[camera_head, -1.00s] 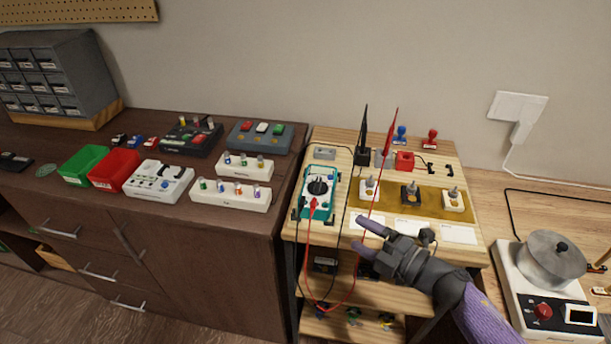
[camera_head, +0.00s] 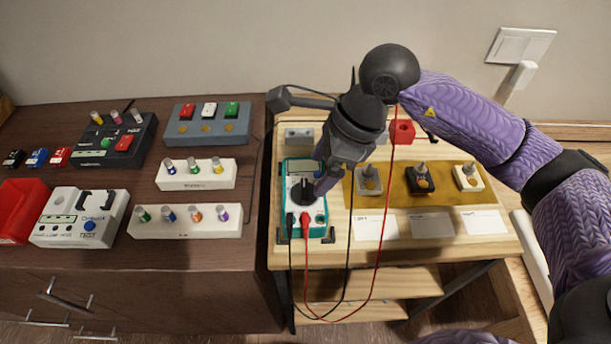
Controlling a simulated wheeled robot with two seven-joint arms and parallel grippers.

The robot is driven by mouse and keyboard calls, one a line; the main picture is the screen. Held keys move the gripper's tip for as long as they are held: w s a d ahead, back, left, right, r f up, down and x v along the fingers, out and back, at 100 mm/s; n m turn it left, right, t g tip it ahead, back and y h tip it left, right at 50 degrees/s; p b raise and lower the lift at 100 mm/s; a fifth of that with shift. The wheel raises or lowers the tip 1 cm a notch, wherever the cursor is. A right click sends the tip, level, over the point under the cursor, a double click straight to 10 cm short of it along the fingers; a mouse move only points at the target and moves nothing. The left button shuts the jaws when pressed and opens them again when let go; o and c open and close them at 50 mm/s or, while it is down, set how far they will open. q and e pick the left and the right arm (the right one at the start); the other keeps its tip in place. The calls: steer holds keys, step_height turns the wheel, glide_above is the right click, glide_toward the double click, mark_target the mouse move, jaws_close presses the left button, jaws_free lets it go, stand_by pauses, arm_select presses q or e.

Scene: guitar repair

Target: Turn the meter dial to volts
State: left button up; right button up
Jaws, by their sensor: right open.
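The teal-framed meter (camera_head: 292,226) lies on the light wooden bench, with a black dial (camera_head: 303,192) at its middle. A black and a red lead plug into its lower end. My right gripper (camera_head: 322,180) points down over the meter's right side, its fingers next to the dial. It is open; whether a finger touches the dial cannot be told. The gripper and wrist hide the meter's upper right part. The dial's markings are too small to read. My left gripper is not in view.
Several switches stand on a mustard mat (camera_head: 396,190) right of the meter, with white cards in front. The red lead (camera_head: 381,235) and black lead hang over the bench front.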

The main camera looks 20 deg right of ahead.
mark_target(306, 188)
steer(key=x, duration=0.4)
steer(key=shift+a+f+b, duration=0.15)
steer(key=shift+f+b, duration=0.1)
steer(key=shift+b, duration=0.15)
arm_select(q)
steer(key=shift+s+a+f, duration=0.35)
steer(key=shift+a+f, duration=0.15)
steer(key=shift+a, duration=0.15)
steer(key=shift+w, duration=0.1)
arm_select(e)
steer(key=c, duration=1)
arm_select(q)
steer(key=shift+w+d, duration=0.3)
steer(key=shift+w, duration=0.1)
